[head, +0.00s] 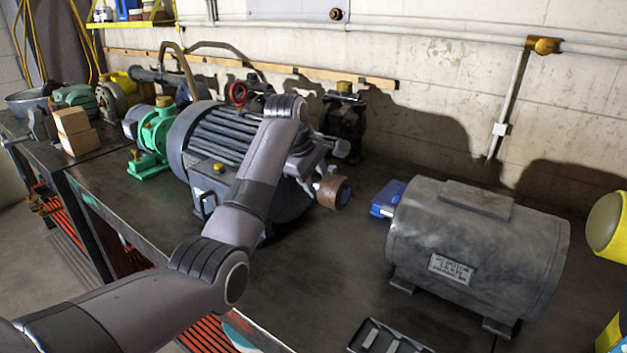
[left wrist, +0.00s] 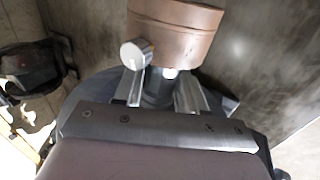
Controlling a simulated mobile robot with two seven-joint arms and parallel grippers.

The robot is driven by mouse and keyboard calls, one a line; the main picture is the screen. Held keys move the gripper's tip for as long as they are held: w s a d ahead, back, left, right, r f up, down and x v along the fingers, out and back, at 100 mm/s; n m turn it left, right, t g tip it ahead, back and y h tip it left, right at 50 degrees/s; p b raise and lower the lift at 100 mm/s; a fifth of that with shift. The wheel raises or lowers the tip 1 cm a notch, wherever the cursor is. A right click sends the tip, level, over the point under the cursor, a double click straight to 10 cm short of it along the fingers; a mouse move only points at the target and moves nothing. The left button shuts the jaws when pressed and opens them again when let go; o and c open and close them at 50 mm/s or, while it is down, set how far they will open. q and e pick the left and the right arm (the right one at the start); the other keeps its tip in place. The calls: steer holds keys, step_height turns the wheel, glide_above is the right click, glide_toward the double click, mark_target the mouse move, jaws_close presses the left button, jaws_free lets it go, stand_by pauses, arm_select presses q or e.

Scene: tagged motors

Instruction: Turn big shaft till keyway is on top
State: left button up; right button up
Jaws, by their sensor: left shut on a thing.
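The big finned dark motor (head: 215,150) stands on the bench in the middle of the head view, with its shaft end to the right. A brown cylinder (head: 334,191) is at that shaft end; it also shows at the top of the left wrist view (left wrist: 175,28). My left gripper (head: 318,183) is at the shaft just behind this cylinder. In the left wrist view its two fingers (left wrist: 162,92) stand on either side of the short shaft (left wrist: 158,88), shut on it. A small silver round piece (left wrist: 137,53) shows beside the cylinder. I cannot make out a keyway; the fingers hide much of the shaft.
A grey motor with a nameplate (head: 478,250) stands to the right, with a blue thing (head: 388,198) beside it. A small green pump (head: 157,135) is at the left. A dark tray (head: 385,340) lies at the front. Bare bench (head: 315,265) lies between the two motors.

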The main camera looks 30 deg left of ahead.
stand_by(0.4)
arm_select(q)
steer(key=o, duration=1.1)
steer(key=shift+c, duration=0.2)
steer(key=b+v, duration=0.1)
steer(key=v, duration=0.6)
